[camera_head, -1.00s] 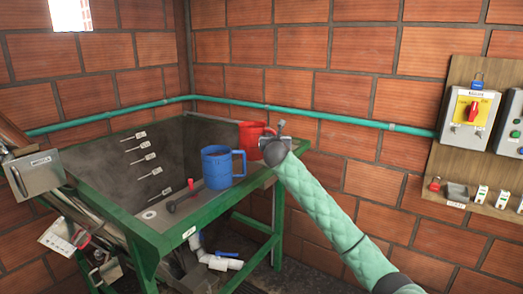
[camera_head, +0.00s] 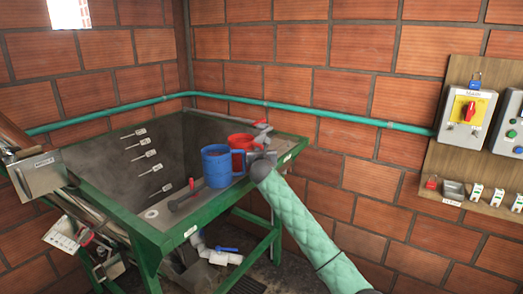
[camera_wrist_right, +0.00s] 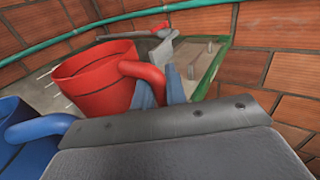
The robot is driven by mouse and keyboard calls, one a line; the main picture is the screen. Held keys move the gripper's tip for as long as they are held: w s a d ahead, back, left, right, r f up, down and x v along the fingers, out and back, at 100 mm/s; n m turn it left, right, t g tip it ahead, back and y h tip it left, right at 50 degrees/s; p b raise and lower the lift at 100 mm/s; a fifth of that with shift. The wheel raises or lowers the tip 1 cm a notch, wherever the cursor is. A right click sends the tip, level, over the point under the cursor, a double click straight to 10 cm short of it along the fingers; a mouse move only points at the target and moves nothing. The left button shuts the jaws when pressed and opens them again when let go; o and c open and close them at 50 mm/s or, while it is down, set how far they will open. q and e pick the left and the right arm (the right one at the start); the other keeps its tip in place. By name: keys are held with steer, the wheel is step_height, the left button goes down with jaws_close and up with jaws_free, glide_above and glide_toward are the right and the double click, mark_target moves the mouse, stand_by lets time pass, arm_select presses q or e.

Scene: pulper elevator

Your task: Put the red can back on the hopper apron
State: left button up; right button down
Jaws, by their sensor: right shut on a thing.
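The red can (camera_head: 238,141) is an open-topped mug shape with a side handle, at the right rim of the green-framed hopper (camera_head: 206,208). It stands just behind the blue can (camera_head: 217,172), which partly hides it. My right gripper (camera_head: 258,158) is at the red can's right side. In the right wrist view the red can (camera_wrist_right: 95,85) looks nearly upright, and my right gripper's fingers (camera_wrist_right: 160,88) are shut on its handle (camera_wrist_right: 145,72). The can's base is hidden, so I cannot tell whether it touches the apron.
A red-handled tool (camera_head: 181,198) lies in front of the blue can. A red-ended grey fitting (camera_head: 262,126) is behind the red can. A green pipe (camera_head: 330,116) runs along the brick wall. A control panel (camera_head: 467,115) is at the right.

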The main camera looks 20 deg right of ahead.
steer(key=c, duration=1.4)
jaws_free()
steer(key=shift+c, duration=0.2)
arm_select(q)
steer(key=shift+f, duration=0.1)
arm_select(e)
steer(key=shift+s, duration=0.1)
